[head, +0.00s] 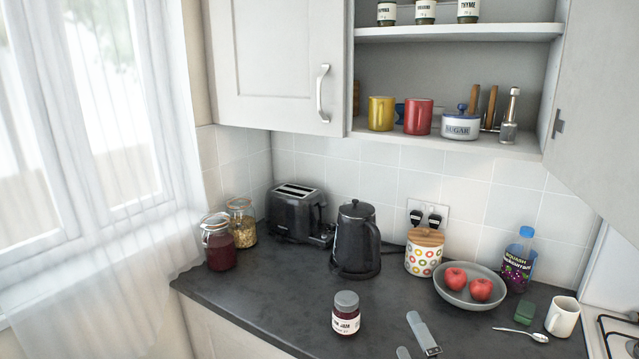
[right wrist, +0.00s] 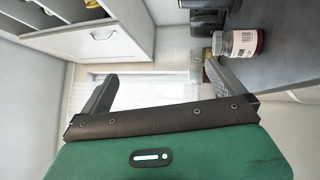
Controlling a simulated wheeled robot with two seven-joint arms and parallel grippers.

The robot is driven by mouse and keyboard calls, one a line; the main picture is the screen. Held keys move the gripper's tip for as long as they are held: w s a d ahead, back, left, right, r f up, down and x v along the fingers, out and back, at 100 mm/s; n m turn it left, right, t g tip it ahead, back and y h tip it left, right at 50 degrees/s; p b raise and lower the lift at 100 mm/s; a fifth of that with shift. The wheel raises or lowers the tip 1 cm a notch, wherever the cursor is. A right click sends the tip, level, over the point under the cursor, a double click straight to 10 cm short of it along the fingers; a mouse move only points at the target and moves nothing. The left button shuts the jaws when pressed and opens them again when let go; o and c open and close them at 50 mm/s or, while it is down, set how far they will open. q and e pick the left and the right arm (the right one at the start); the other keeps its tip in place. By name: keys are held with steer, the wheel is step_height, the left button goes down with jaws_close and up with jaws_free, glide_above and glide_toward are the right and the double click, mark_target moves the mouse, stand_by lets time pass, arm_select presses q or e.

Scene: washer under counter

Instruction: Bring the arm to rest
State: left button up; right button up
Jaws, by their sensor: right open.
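My right gripper (head: 408,334) shows at the bottom of the head view, low over the front of the counter and to the right of a jam jar. Its two grey fingers are apart. In the right wrist view the open fingers (right wrist: 160,72) have nothing between them. The jam jar (head: 346,314) has a grey lid and a white label and stands upright on the counter. It also shows in the right wrist view (right wrist: 238,43), beyond the right-hand finger and apart from the jaws. My left gripper is in neither view.
On the dark counter (head: 270,300) stand a kettle (head: 356,240), a toaster (head: 296,213), a fruit bowl (head: 452,296), a squash bottle (head: 519,262) and a white mug (head: 562,316). A spoon (head: 521,332) lies right of the gripper. The open cupboard door (head: 600,120) hangs above right.

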steer(key=s+d+f+m+g+h, duration=0.3)
steer(key=s+f+m+g, duration=0.15)
steer(key=f+m, duration=0.2)
steer(key=s+d+f+m+g+h, duration=0.3)
steer(key=s+f+m, duration=0.25)
steer(key=f, duration=0.25)
steer(key=s+f+m+g+y, duration=0.1)
steer(key=s+f+m+g, duration=0.3)
steer(key=s, duration=0.4)
steer(key=s+f+m+g+y, duration=0.1)
steer(key=s+f+m+g, duration=0.3)
steer(key=s, duration=0.5)
step_height(320, 180, down, 32)
steer(key=n+g, duration=0.1)
steer(key=g, duration=0.1)
steer(key=s+d+f+g, duration=0.1)
steer(key=s+d+f, duration=0.1)
steer(key=s+f, duration=1.7)
steer(key=shift+s+d+f+h, duration=0.3)
steer(key=shift+f, duration=0.05)
